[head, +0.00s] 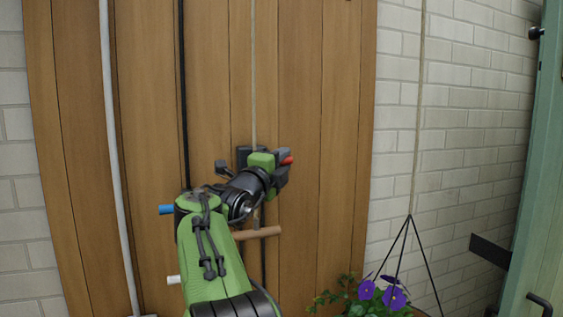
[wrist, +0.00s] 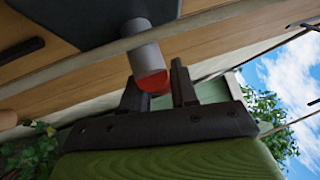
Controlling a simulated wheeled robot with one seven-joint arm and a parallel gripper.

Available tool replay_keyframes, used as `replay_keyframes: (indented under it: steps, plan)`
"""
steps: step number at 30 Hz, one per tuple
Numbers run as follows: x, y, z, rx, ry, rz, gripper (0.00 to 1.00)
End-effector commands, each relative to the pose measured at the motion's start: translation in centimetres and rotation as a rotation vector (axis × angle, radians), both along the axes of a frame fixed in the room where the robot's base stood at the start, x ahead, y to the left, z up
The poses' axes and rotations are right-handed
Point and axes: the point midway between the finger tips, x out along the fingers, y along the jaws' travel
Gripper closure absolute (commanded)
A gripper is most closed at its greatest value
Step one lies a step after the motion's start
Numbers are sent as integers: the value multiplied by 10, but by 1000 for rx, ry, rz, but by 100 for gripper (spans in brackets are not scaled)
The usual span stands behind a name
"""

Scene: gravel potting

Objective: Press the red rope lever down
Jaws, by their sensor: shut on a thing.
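The red lever (head: 288,160) shows as a small red tip between the fingers of my gripper (head: 283,168), in front of the wooden panel. In the wrist view the lever is a short grey cylinder with a red end (wrist: 153,83), coming from a dark plate (wrist: 90,18). The two dark fingers of my gripper (wrist: 158,92) stand on either side of the red end and are shut on it. A pale rope (head: 253,80) runs down the panel to a dark fitting (head: 243,152), partly hidden behind my gripper.
A blue handle (head: 166,210), a brown handle (head: 262,232) and a white handle (head: 173,280) stick out lower down near my arm. A black rope (head: 183,90) runs to the left. A hanging planter with purple flowers (head: 392,297) and a green door (head: 545,170) are at right.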

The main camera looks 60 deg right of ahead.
Motion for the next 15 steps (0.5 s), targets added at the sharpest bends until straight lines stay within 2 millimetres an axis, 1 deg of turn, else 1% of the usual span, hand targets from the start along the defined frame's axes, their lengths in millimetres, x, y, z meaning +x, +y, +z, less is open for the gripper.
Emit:
replay_keyframes:
  steps: [7,12,15]
  plan:
    - [0,0,0,6,-6,0,100]
    - [0,0,-4,67,-70,0,100]
    - [0,0,-5,77,-78,-2,100]
